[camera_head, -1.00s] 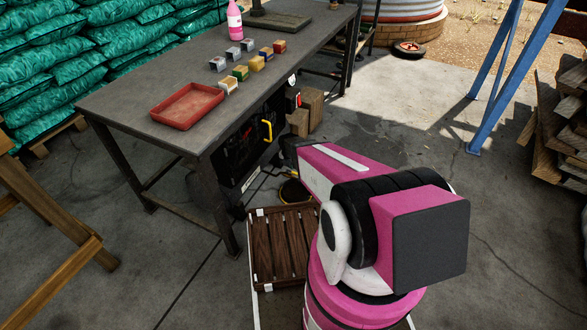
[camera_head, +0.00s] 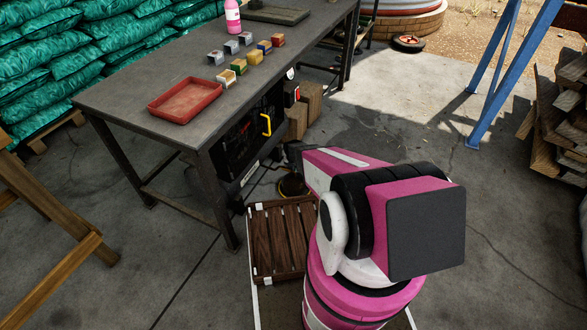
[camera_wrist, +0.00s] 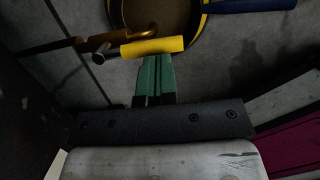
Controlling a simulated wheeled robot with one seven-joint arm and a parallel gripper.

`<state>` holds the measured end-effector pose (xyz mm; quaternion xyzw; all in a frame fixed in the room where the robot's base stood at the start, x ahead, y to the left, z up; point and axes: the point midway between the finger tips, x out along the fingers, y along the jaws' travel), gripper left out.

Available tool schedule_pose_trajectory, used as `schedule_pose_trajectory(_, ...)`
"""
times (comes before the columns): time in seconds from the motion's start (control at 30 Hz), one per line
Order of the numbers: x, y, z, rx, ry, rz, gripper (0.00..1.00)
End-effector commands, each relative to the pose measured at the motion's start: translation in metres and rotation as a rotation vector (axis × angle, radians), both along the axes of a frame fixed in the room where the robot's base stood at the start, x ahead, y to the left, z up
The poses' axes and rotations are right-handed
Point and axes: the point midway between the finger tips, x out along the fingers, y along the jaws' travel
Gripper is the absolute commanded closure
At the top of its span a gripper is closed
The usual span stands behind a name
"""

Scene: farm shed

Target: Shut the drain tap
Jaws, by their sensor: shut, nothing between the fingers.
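In the wrist view a yellow-sleeved lever (camera_wrist: 153,47), apparently the drain tap's handle, lies nearly crosswise, its bare metal end at the left. A copper-coloured pipe or fitting (camera_wrist: 60,45) is beside it. My gripper (camera_wrist: 155,62) has its green fingers together and empty. The fingertips are right at the lever's near edge; I cannot tell whether they touch it. In the head view my arm hides the fingers and the lever.
A round pan with a yellow rim (camera_wrist: 202,25) lies beyond the lever, with a blue object (camera_wrist: 250,4) at its right. The workbench (camera_head: 140,85) stands left of my arm, with black equipment (camera_head: 245,140) beneath. A slatted wooden crate (camera_head: 280,240) is on the floor.

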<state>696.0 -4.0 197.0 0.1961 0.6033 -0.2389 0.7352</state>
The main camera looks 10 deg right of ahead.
Motion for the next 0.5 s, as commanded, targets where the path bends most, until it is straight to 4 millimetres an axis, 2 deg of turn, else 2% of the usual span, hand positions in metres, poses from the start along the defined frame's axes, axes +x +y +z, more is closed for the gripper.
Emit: schedule_pose_trajectory(0.5,0.0012,-0.0021,0.0004,0.0,0.0,0.041,1.0)
